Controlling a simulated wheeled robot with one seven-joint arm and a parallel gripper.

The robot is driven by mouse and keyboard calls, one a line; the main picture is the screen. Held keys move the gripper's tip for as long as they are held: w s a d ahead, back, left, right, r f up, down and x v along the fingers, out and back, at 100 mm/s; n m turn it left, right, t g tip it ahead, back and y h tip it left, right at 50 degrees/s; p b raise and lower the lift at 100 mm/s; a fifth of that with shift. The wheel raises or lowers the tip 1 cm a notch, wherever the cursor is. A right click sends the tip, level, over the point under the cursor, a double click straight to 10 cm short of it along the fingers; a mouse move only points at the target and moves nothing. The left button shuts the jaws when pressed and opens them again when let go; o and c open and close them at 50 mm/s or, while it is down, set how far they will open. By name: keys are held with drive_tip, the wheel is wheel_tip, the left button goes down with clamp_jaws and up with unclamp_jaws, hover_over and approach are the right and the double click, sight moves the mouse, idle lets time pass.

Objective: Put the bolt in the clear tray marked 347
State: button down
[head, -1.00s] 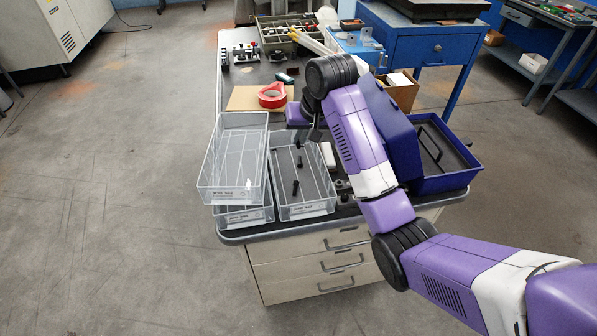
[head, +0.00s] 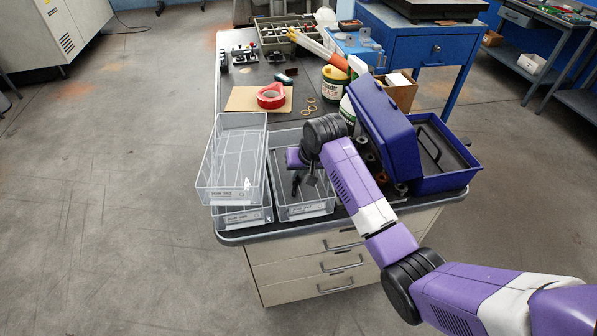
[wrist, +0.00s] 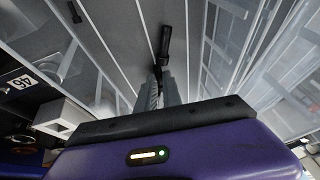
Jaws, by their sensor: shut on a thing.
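My gripper (head: 302,182) is low over the right-hand clear tray (head: 307,212), pointing down into it. In the wrist view my gripper's fingers (wrist: 158,88) are closed on a black bolt (wrist: 165,42). In the head view a dark bolt shape (head: 295,189) shows at the fingertips. A second dark bolt (wrist: 75,12) lies on the tray floor in the wrist view. An upper clear tray (head: 229,191) sits askew on a lower clear tray (head: 242,218) at the left. Each tray has a front label, but the numbers are too small to read.
A blue toolbox (head: 448,182) with its lid raised stands right of the trays, close to my arm. Red tape (head: 271,96) lies on cardboard behind them. A yellow-labelled can (head: 334,85) and a bottle stand further back. The floor at left is clear.

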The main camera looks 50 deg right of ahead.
drive_tip(key=shift+f, duration=0.1)
drive_tip(key=c, duration=1.8)
unclamp_jaws()
drive_tip(key=v, duration=1.2)
drive_tip(key=shift+p, duration=0.4)
